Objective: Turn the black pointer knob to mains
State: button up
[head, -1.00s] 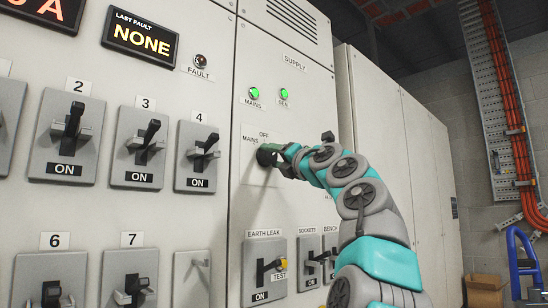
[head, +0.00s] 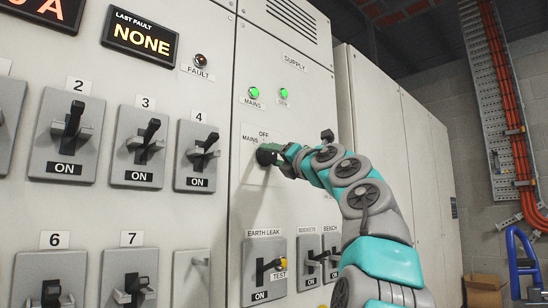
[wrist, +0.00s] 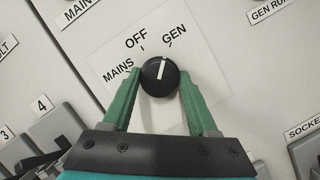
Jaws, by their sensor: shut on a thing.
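The round black pointer knob (wrist: 160,76) has a white line and sits on a pale label plate (wrist: 108,55) marked MAINS, OFF and GEN. In the wrist view its white line points up and slightly right, toward the GEN mark. My gripper (wrist: 160,80) has its two green fingers closed on opposite sides of the knob, left and right in that view. In the head view my gripper (head: 280,154) is at the knob, and its fingers and wrist hide most of it.
Green MAINS (head: 254,92) and GEN (head: 283,93) lamps glow above the plate. Below are the earth leak switch (head: 265,270) and smaller breakers (head: 308,262). Numbered breaker levers (head: 204,154) stand out on the left panel. The panel around the knob is otherwise flat.

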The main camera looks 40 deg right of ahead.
jog(key=shift+d+n+y, duration=0.1)
jog(key=shift+n+y, duration=0.7)
jog(key=shift+n, duration=0.9)
jog(key=shift+n+y, duration=0.6)
jog(key=shift+n, duration=0.5)
jog(key=shift+r+n, duration=0.1)
jog(key=shift+n, duration=0.3)
jog(key=shift+w, duration=0.1)
jog(key=shift+d, duration=0.1)
jog(key=shift+n, duration=0.3)
jog(key=shift+n+y+p, duration=0.9)
jog(key=shift+n+y, duration=0.4)
jog(key=shift+n, duration=1.1)
